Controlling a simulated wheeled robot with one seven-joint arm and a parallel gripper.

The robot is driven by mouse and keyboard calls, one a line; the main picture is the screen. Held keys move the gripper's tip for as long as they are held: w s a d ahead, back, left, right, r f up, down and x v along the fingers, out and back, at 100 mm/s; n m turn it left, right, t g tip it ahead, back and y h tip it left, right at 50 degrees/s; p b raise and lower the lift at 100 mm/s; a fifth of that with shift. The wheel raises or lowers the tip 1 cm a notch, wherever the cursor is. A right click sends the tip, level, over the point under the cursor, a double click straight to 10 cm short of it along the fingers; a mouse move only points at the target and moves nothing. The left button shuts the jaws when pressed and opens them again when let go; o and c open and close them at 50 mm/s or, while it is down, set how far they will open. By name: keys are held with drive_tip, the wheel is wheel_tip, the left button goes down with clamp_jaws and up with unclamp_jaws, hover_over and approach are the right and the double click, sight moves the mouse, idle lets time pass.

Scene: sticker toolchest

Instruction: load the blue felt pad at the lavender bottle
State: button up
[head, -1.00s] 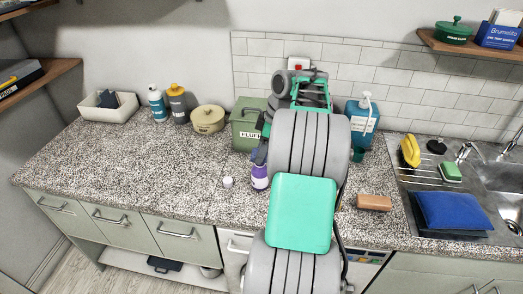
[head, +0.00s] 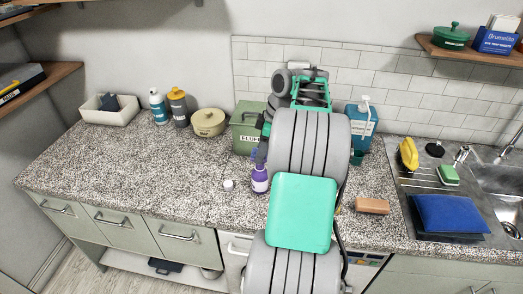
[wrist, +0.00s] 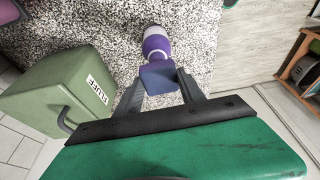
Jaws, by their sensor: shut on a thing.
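The lavender bottle (head: 260,182), purple with a white band, stands on the speckled counter just left of my arm. It also shows in the wrist view (wrist: 156,42), beyond my fingertips. My gripper (wrist: 160,82) is shut on the blue felt pad (wrist: 158,76), a small dark blue block between the two grey fingers. The pad overlaps the near end of the bottle in the wrist view; I cannot tell whether they touch. In the head view my arm hides most of the gripper.
A green FLUFF bin (head: 247,125) stands close behind the bottle. A small white cap (head: 228,185) lies to its left. A blue pump bottle (head: 361,122) and a brown sponge (head: 372,206) are right of my arm. The left counter front is clear.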

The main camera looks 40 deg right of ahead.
wheel_tip(320, 180, up, 5)
drive_tip(key=p, duration=0.3)
drive_tip(key=shift+f, duration=0.1)
idle(0.5)
